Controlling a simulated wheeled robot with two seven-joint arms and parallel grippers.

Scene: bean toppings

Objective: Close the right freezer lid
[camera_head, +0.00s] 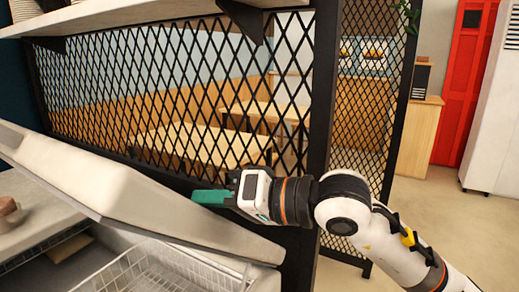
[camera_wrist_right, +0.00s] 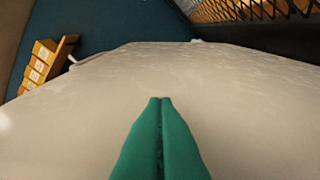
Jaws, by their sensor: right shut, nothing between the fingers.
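The right freezer lid (camera_head: 125,190) is a thick white slab, tilted open over the freezer, sloping down from the upper left to the lower right in the head view. Its broad pale face (camera_wrist_right: 230,110) fills most of the right wrist view. My right gripper (camera_head: 196,196) is shut and empty, its green fingers over the lid's upper face. The closed fingertips also show in the wrist view (camera_wrist_right: 160,100); I cannot tell whether they touch the lid. My left gripper is not in view.
A wire basket (camera_head: 150,272) sits in the open freezer below the lid. A black lattice partition (camera_head: 120,95) stands close behind, with its post (camera_head: 322,100) beside my right arm. A white shelf (camera_head: 120,12) hangs above. Open floor (camera_head: 440,215) lies at the right.

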